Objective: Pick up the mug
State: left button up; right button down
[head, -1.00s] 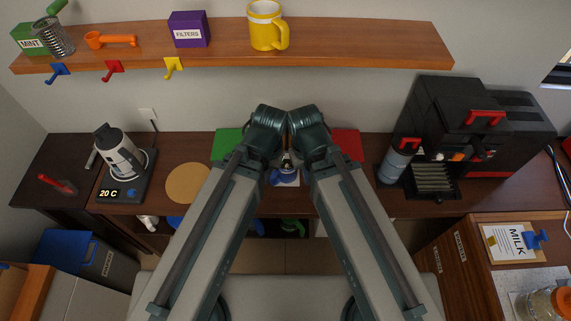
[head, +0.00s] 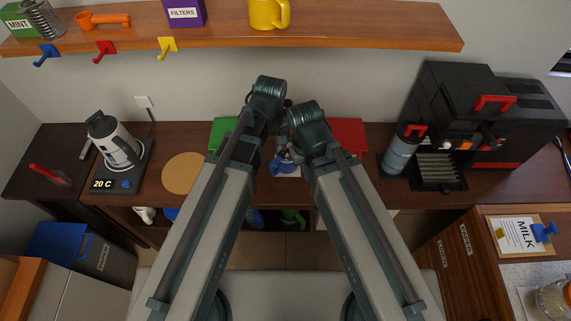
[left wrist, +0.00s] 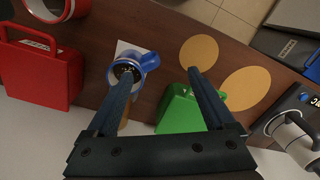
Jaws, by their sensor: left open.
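A blue mug (left wrist: 132,68) with a handle stands on a white square on the counter; its dark inside shows from above in the left wrist view. In the head view the blue mug (head: 286,163) shows between my two arms, partly hidden. My left gripper (left wrist: 158,78) is open and empty above the counter. Its left finger overlaps the near side of the mug in the left wrist view; contact cannot be told. A yellow mug (head: 268,13) stands on the wall shelf. My right gripper is hidden behind its arm.
A red case (left wrist: 42,75) and a green case (left wrist: 182,110) flank the blue mug. Round tan mats (left wrist: 199,52) lie nearby. A kettle (head: 117,143) stands at the left, a black coffee machine (head: 465,125) at the right. The shelf (head: 350,25) runs above the counter.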

aim_at(274, 162)
pick_arm(q)
jog(key=w+f+n+b, duration=0.1)
jog(key=f+b, duration=0.4)
jog(key=w+f+n+b, duration=0.1)
jog(key=f+b, duration=0.4)
jog(key=w+f+n+b, duration=0.1)
jog(key=f+b, duration=0.4)
jog(key=shift+w+d+f+n, duration=0.1)
jog(key=shift+w+f+n, duration=0.1)
jog(key=shift+f+n, duration=0.2)
jog(key=shift+r, duration=0.15)
pick_arm(e)
notch_tip(274, 162, down, 16)
jog(key=shift+r, duration=0.2)
pick_arm(q)
grip_shut()
